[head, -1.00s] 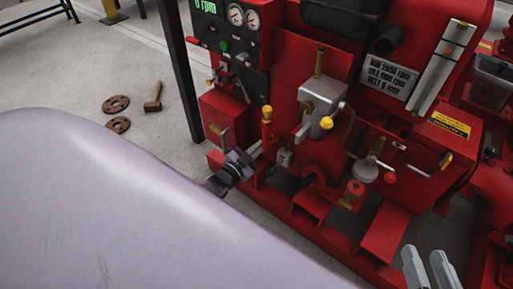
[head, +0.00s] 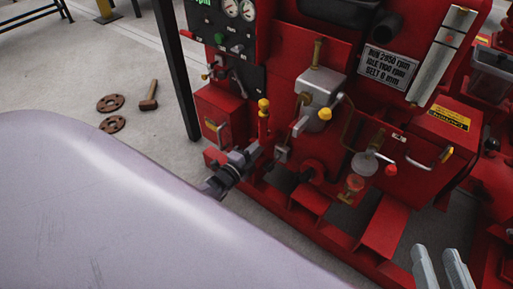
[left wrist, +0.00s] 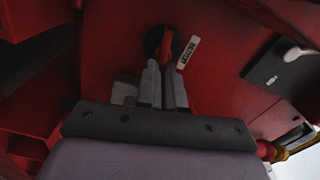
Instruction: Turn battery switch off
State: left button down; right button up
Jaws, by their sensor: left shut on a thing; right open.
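The battery switch has a red handle (left wrist: 169,92) on a round black base, beside a small white label (left wrist: 188,51) on a red panel in the left wrist view. My left gripper (left wrist: 166,76) is shut on this handle, one grey finger on each side. In the head view my left gripper (head: 234,168) is at the lower left of the red pumpset, and the switch cannot be made out there. My right gripper (head: 441,268) is open and empty at the bottom right of the head view, in front of the machine.
A hammer (head: 149,95) and rusty flanges (head: 110,103) lie on the floor.

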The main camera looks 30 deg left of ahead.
pick_arm(q)
jog(key=shift+f+m, duration=0.2)
jog(key=shift+m, duration=0.9)
pick_arm(e)
jog(key=shift+f, duration=0.1)
pick_arm(q)
jog(key=c, duration=1.3)
grip_release()
jog(key=shift+o, duration=0.2)
jog(key=s+p, duration=0.3)
jog(key=s, duration=0.4)
jog(key=shift+a, duration=0.3)
pick_arm(e)
jog(key=shift+w+a+f+m+g, duration=0.15)
jog(key=shift+w+a+m+g, duration=0.1)
jog(key=shift+a+m+g, duration=0.45)
